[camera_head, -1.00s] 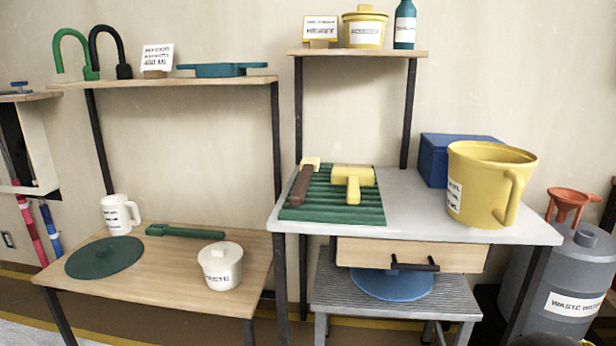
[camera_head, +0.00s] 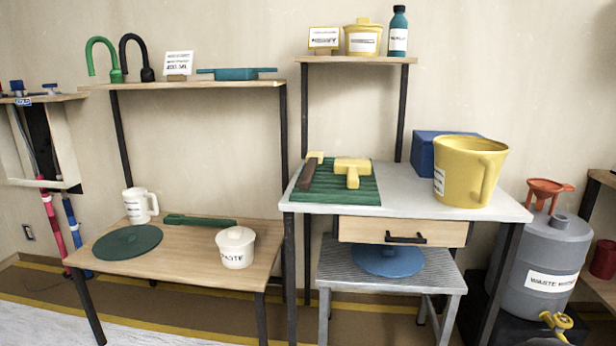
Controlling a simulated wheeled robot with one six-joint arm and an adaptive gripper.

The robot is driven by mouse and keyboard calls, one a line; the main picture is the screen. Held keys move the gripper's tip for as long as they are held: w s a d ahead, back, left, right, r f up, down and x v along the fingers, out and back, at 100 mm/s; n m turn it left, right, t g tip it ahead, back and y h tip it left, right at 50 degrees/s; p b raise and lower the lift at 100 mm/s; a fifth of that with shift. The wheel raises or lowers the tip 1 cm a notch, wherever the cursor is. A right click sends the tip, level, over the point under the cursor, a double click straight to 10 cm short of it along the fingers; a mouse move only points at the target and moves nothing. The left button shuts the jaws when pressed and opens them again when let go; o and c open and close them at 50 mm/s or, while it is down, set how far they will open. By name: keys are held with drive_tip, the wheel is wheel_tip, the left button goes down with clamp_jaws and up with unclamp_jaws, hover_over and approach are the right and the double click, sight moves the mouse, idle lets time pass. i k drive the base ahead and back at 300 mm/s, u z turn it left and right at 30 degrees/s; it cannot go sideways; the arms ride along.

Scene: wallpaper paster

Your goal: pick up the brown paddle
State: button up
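The brown paddle (camera_head: 306,177) appears to be the long brown piece with a yellow end lying on the left part of the green ribbed mat (camera_head: 340,197). A yellow T-shaped tool (camera_head: 352,170) lies beside it to the right on the same mat. The mat rests on the grey-white tabletop (camera_head: 406,192) of the right table. My gripper is not in view.
A large yellow bucket (camera_head: 468,172) and a blue box (camera_head: 424,152) stand right of the mat. A shelf (camera_head: 356,60) overhangs behind. The lower wooden table (camera_head: 195,262) at left holds a green disc, mug, green bar and paste pot. Floor in front is partly clear.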

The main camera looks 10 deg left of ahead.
sight(313, 159)
drive_tip(key=u, duration=0.5)
drive_tip(key=i, duration=0.85)
drive_tip(key=z, duration=0.45)
